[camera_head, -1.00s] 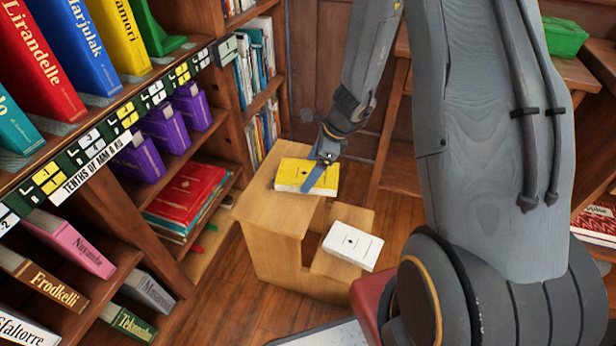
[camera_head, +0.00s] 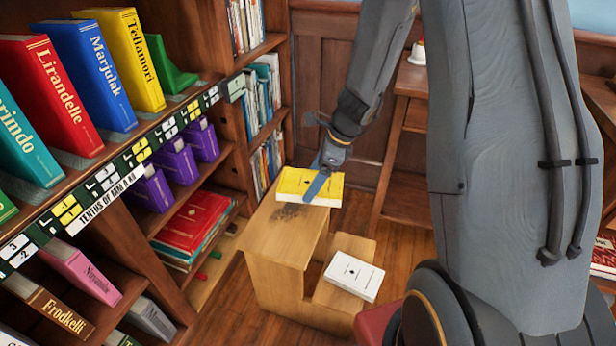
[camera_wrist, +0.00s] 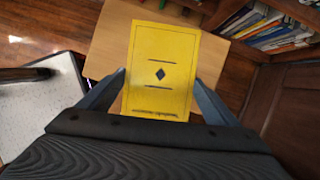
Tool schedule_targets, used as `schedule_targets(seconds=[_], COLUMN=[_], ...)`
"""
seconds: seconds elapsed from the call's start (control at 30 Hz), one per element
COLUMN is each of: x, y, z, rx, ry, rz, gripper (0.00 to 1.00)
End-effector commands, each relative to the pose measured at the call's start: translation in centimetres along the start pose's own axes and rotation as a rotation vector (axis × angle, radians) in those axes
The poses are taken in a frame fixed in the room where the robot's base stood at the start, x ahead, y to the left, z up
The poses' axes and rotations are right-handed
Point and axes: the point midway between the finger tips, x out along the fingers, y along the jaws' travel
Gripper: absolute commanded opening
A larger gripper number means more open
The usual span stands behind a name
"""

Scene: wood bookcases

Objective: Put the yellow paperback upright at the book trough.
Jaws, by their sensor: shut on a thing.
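The yellow paperback (camera_head: 328,186) has a dark diamond and lines on its cover. It is level, cover up, over the top of the wooden step stool (camera_head: 262,240). My gripper (camera_head: 316,186) is shut on it, with one blue-grey finger along the near side. In the wrist view the paperback (camera_wrist: 160,62) fills the space between the two fingers (camera_wrist: 160,90), with the stool top behind it. A dark patch shows on the stool top in front of the book. I cannot tell how high the book is above the stool. I cannot make out a book trough for certain.
A white book (camera_head: 354,276) lies on the stool's lower step. A wooden table (camera_head: 410,82) stands behind my arm.

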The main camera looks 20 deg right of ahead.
Motion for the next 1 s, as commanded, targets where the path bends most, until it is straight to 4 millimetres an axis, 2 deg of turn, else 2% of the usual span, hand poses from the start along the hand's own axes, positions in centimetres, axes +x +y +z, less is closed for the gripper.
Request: schedule_targets(seconds=[0.1,0.23,0.37,0.53,0.7,0.8,1.0], x=[-0.8,-0.9,-0.8,-1.1,-2.3,-3.2,-4.9], y=[0.0,0.3,1.4,4.4,6.8,7.5,7.8], z=[0.3,0.6,1.3,2.0,1.1,0.3,-1.1], rx=[-0.001,-0.047,-0.234,-0.722,-1.233,-1.464,-1.815], ry=[0.0,0.0,0.0,0.0,0.002,0.001,0.002], rz=[-0.001,0.019,0.097,0.3,0.513,0.608,0.754], gripper=[0.53,0.53,0.53,0.53,0.53,0.53,0.53])
